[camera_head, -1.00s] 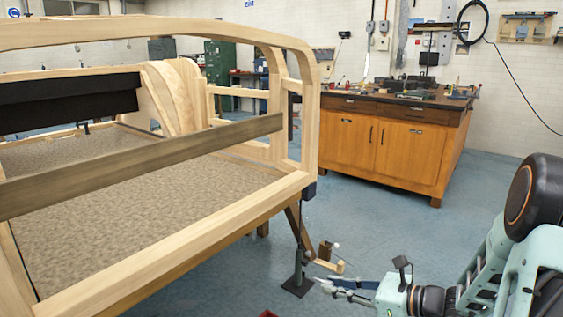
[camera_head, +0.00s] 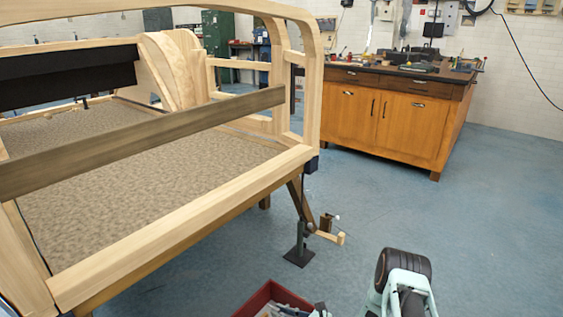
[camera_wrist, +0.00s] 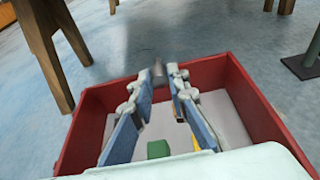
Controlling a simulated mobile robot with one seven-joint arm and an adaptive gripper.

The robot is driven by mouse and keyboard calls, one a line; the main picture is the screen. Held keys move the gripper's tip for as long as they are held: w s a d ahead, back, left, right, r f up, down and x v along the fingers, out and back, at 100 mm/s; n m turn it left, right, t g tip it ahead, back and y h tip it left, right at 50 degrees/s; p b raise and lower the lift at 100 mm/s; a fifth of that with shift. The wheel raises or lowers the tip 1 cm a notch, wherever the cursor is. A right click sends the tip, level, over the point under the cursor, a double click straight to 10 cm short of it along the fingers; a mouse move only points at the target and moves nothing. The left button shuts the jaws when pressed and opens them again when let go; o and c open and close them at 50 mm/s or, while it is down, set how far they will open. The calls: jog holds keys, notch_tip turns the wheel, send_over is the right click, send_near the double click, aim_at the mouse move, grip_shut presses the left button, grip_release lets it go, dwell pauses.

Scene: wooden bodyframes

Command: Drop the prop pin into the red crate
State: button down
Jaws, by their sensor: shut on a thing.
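The red crate (camera_wrist: 255,105) fills the lower middle of the wrist view, and its rim (camera_head: 262,295) shows at the bottom of the head view. My gripper (camera_wrist: 163,78) is above the crate, its fingers reaching over it toward the far wall. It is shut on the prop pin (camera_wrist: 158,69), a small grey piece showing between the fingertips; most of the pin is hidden. A green block (camera_wrist: 158,149) and a yellow piece (camera_wrist: 195,144) lie on the crate's pale floor.
The wooden bodyframe (camera_head: 180,235) stands at left, with its legs (camera_wrist: 45,50) close by in the wrist view. A dark stand (camera_head: 300,250) with a flat base is on the floor near its corner. A wooden workbench (camera_head: 390,120) is at the back. The blue floor at right is clear.

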notch_tip(320, 180, down, 10)
jog(key=s+a+b, duration=0.1)
jog(key=b, duration=0.3)
jog(key=shift+s+a, duration=0.2)
jog(key=shift+a, duration=0.15)
jog(key=c, duration=1.8)
grip_release()
jog(key=v, duration=1.2)
jog(key=shift+r, duration=0.15)
